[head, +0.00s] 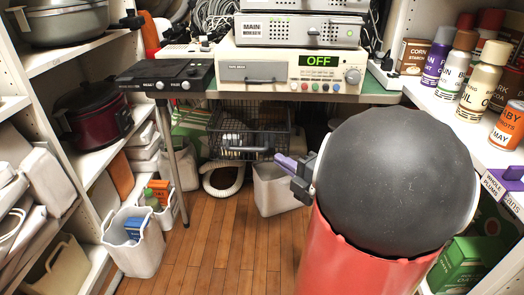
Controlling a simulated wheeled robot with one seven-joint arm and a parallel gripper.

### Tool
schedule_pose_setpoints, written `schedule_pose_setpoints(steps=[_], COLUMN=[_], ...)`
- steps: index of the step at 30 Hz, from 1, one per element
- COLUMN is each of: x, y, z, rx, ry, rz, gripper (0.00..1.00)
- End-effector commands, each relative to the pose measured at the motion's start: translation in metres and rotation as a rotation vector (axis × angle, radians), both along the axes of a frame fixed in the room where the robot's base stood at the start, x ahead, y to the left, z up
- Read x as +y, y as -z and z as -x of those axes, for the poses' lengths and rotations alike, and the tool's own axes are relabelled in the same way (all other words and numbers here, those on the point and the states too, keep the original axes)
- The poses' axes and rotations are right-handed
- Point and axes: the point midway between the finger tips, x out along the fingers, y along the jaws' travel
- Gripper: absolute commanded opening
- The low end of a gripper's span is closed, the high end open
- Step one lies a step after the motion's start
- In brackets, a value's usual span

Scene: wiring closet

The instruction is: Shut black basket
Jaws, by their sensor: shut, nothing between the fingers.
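The black basket (238,142) is a wire drawer under the worktable, in the middle of the head view. Its front faces me, with a grey handle bar (248,149) along it. I can see down into its open top, so it looks pulled out at least partly; how far is hard to tell. My gripper (283,160) has purple fingers, shut and empty, pointing left just right of the basket's front. Whether the fingertips touch the basket cannot be told. A large dark dome on a red cylinder, part of my arm, hides the space behind it.
A white bin (276,190) stands on the floor below my gripper. A table leg (173,165) is left of the basket. The worktable (385,97) carries electronic devices. Shelves (455,125) with cans flank the right. The wooden floor (215,240) in front is clear.

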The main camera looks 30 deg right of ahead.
Motion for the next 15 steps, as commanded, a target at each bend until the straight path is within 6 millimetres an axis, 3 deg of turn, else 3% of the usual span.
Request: schedule_pose_setpoints(steps=[7,15], x=[0.01,0.021], y=[-0.008,0.0], z=[-0.038,-0.093], rx=[0.005,0.001], ry=[-0.009,-0.009], rz=[-0.002,0.005], gripper=[0.0,0.0])
